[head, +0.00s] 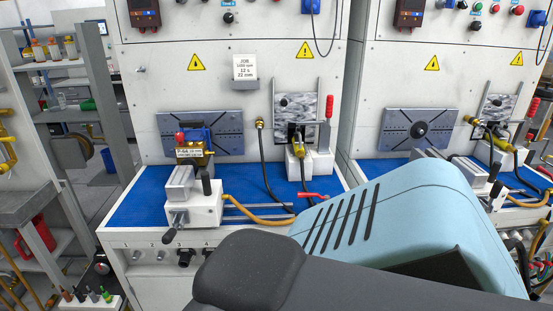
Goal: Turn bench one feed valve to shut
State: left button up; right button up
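Bench one appears to be the nearer bench, with a blue worktop (140,207) and a white back panel (180,95). A small red lever (313,196) lies roughly level near the worktop's front right, by the end of a yellow hose (262,217). It may be the feed valve handle; no label on it can be read. Another red handle (328,107) stands upright beside the clamp fixture at the back. A large teal and dark arm of mine fills the lower right, just in front of the lever, and hides the bench front there. Neither gripper shows.
A vise (195,205) and a blue, tagged device (196,140) stand on the bench's left. A black hose (264,165) hangs from the panel. A similar bench (400,150) stands at right. Grey shelves (85,120) stand at left. Free worktop lies around the vise.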

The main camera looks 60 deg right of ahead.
aim_at(299, 195)
jog(key=z, duration=2.45)
